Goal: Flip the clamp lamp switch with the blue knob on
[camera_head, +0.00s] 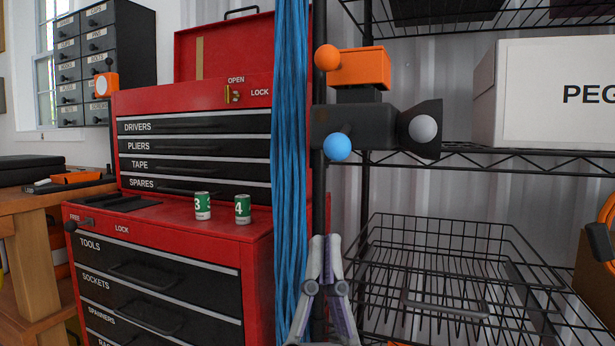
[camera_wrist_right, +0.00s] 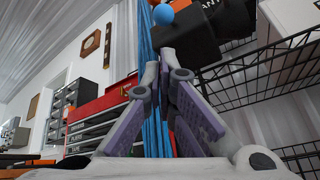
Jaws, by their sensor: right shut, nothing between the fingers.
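The clamp lamp (camera_head: 368,126) has a dark grey body and is fixed to the black shelf post. Its blue knob (camera_head: 338,147) is on the front of the body, and the pale bulb (camera_head: 423,129) faces right. An orange box with an orange knob (camera_head: 327,58) sits above it. My right gripper (camera_head: 325,240) is shut and empty, pointing up below the blue knob and apart from it in the head view. In the right wrist view the blue knob (camera_wrist_right: 163,14) shows at the top, beyond the fingertips (camera_wrist_right: 168,54). My left gripper is not in view.
A bundle of blue cable (camera_head: 291,150) hangs just left of the post. A red tool chest (camera_head: 255,240) with two green cans (camera_head: 202,206) stands at the left. A wire basket (camera_head: 440,260) is on the right, below a white box (camera_head: 550,95).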

